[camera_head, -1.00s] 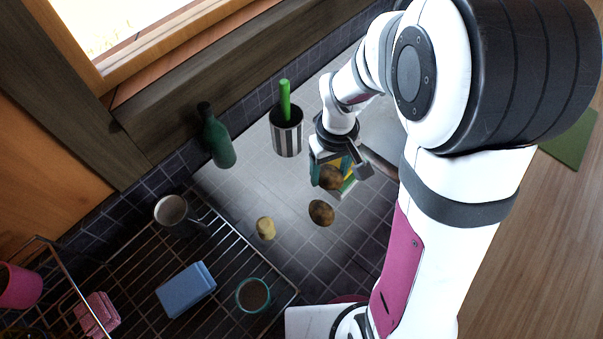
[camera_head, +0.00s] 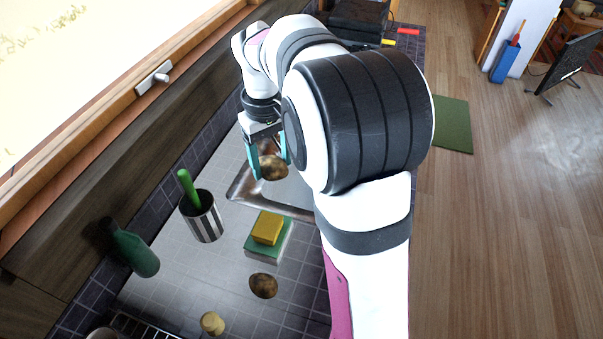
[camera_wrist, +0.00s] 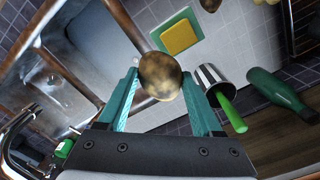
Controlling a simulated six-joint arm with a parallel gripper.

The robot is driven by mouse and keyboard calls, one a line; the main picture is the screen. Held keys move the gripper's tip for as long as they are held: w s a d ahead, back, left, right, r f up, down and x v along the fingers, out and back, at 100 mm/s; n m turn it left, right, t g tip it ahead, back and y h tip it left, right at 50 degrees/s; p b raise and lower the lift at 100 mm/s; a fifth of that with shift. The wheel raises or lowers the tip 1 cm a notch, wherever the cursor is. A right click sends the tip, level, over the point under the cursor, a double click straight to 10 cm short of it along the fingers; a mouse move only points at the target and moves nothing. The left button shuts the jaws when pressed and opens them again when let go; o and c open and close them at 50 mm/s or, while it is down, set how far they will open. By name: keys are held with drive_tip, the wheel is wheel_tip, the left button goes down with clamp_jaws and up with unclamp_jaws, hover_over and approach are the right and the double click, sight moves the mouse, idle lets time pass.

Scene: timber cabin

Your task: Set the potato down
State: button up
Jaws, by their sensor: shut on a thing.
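A brown mottled potato (camera_head: 273,168) is held between the teal fingers of my gripper (camera_head: 268,160), in the air near the sink's edge. In the wrist view the potato (camera_wrist: 161,76) sits between the two fingertips (camera_wrist: 163,82). A second brown potato (camera_head: 263,286) lies on the counter, nearer than the sponge block. A smaller, pale yellowish piece (camera_head: 212,323) lies further down and left of it.
A metal-rimmed sink (camera_head: 243,187) lies below and around my gripper. A yellow block (camera_head: 267,227) rests on a green and white one (camera_head: 270,244). A tap (camera_wrist: 22,130) shows beside the sink.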

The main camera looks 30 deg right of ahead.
drive_tip(key=w+d+f+n, duration=0.1)
drive_tip(key=d+f+n, duration=0.1)
drive_tip(key=d+f, duration=0.95)
drive_tip(key=d+f+n, duration=0.1)
drive_tip(key=d+f, duration=0.7)
drive_tip(key=f, duration=0.6)
wheel_tip(320, 180, down, 11)
drive_tip(key=shift+s+d+r, duration=0.1)
drive_tip(key=shift+d+r, duration=0.05)
drive_tip(key=shift+r, duration=0.05)
drive_tip(key=o, duration=1.4)
drive_tip(key=shift+f, duration=0.1)
drive_tip(key=shift+o, duration=0.2)
